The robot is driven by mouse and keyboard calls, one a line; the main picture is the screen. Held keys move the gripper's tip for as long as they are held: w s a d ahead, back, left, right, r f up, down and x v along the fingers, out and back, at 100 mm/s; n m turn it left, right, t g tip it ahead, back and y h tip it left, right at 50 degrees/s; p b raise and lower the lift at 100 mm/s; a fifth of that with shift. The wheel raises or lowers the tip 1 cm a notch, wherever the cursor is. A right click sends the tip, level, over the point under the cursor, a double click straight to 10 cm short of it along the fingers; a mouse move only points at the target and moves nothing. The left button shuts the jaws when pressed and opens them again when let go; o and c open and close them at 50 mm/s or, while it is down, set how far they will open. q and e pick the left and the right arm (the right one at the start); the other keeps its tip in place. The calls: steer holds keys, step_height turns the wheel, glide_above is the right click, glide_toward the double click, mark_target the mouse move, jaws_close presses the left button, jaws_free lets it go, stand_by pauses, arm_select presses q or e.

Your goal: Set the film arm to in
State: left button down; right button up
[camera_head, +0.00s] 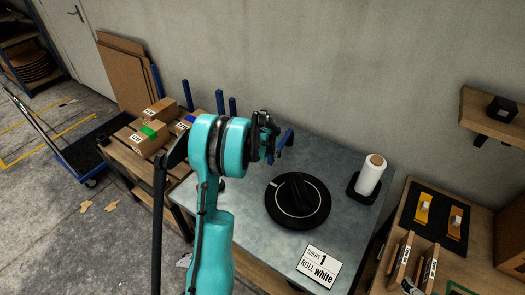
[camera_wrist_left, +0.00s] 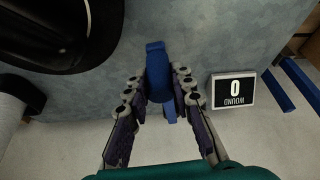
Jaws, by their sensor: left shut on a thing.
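The film arm is a blue bar (camera_head: 285,140) at the back of the grey table, behind the black turntable (camera_head: 318,212). In the left wrist view the blue film arm (camera_wrist_left: 157,68) stands between the two fingers, its far end reaching past them. My left gripper (camera_head: 268,140) reaches over the table from the left and is shut on the film arm. In the left wrist view the gripper (camera_wrist_left: 160,92) has a finger on each side of the blue part. The arm's base is partly hidden by the gripper. My right gripper is not in view.
A white film roll (camera_head: 370,175) stands on a black base at the table's right. A sign (camera_head: 319,266) reads "TURNS 1 ROLL white". The left wrist view shows a counter sign (camera_wrist_left: 232,91) reading "0 WOUND". Boxes (camera_head: 150,138) stand left; a shelf (camera_head: 490,115) is at right.

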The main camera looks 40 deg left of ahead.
arm_select(q)
steer(key=shift+w+d, duration=0.2)
steer(key=shift+d, duration=0.5)
steer(key=shift+w+d, duration=0.2)
steer(key=shift+d, duration=0.45)
steer(key=c, duration=1.3)
jaws_free()
steer(key=shift+w+d, duration=0.1)
steer(key=shift+d, duration=0.05)
steer(key=a+v, duration=0.1)
steer(key=v, duration=1.1)
steer(key=shift+d, duration=0.45)
